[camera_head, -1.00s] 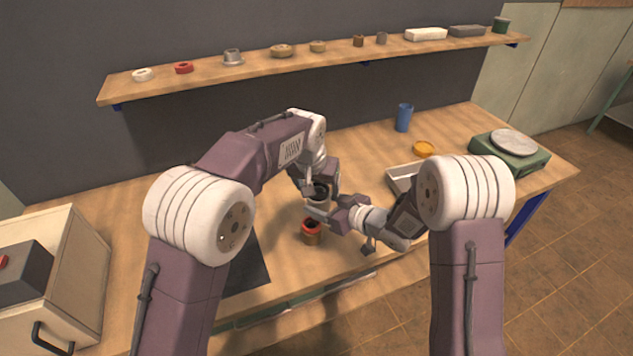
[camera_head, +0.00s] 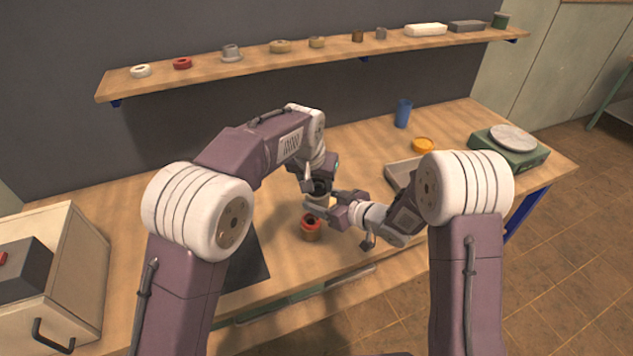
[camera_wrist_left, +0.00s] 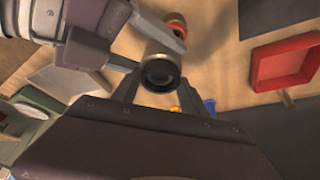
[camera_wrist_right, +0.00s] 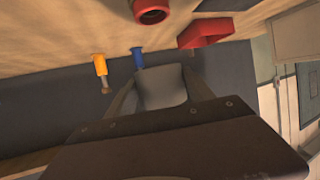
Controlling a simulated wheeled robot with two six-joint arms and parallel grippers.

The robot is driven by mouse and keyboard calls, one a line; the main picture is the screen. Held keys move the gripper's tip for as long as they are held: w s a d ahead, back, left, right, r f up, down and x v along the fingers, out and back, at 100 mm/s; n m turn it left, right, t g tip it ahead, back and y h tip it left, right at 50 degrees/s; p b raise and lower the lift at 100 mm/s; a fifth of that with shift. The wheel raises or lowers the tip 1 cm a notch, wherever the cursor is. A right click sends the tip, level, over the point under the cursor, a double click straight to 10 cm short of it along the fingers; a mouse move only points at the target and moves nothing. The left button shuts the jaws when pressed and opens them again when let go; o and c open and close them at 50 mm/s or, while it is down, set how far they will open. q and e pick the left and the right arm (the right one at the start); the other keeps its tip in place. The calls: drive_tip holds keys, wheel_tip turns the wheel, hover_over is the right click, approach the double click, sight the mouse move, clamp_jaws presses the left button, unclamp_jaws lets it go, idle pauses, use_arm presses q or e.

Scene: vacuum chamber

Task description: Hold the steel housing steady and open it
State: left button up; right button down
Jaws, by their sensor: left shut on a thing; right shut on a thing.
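The steel housing (camera_wrist_left: 155,48) is a pale upright cylinder with a dark round upper end (camera_wrist_left: 161,73), seen end-on in the left wrist view. My left gripper (camera_head: 319,186) is above it, shut on the upper end, one finger on each side. My right gripper (camera_head: 326,206) comes in from the right and is shut on the body lower down. The right wrist view shows the housing as a grey block (camera_wrist_right: 162,86) between the fingers. In the head view the grippers hide most of it. I cannot tell whether the upper end has come loose.
A red tray (camera_wrist_left: 284,60) shows in the left wrist view.

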use_arm(q)
drive_tip(key=shift+r, duration=0.1)
drive_tip(key=shift+r, duration=1.05)
